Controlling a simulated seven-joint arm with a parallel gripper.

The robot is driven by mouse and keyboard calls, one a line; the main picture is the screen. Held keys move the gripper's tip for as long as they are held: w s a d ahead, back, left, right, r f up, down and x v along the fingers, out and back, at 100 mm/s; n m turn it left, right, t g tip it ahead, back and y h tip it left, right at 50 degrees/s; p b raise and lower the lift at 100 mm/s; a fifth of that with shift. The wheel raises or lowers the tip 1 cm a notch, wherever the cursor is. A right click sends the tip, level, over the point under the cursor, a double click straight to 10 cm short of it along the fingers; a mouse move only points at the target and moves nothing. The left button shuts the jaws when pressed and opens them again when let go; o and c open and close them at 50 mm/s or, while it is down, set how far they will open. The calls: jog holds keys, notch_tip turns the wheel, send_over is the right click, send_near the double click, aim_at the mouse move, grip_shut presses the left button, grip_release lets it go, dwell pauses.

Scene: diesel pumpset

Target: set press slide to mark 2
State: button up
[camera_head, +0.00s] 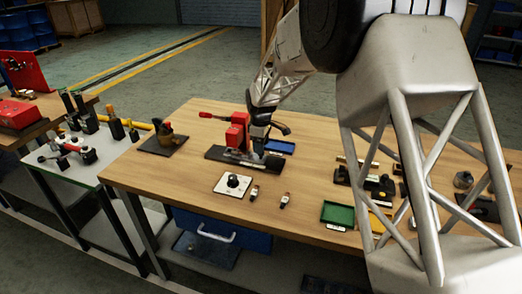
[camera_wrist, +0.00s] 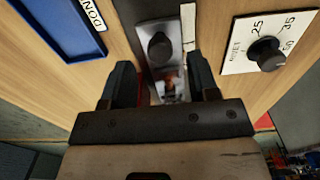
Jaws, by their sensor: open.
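The red press (camera_head: 237,130) stands on a dark base plate (camera_head: 215,153) on the wooden table. My gripper (camera_head: 257,150) is low over the plate, just right of the red body. In the wrist view my gripper (camera_wrist: 161,78) is open, with its two dark fingers apart. A grey metal slide piece with a black knob (camera_wrist: 160,46) lies beyond and between the fingertips. The knob appears not gripped; whether a finger touches the piece I cannot tell. A pale strip (camera_wrist: 188,25) lies beside it. No mark numbers on the slide are readable.
A white dial plate (camera_wrist: 265,45) with a black knob is close on the right in the wrist view. A blue tray (camera_head: 280,147) lies behind my gripper. A green tray (camera_head: 338,214) and two small items are nearer the front. The table's left front is clear.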

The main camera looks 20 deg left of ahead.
jog(key=shift+f, duration=1.35)
jog(key=shift+c, duration=0.5)
jog(key=shift+a, duration=0.1)
grip_shut()
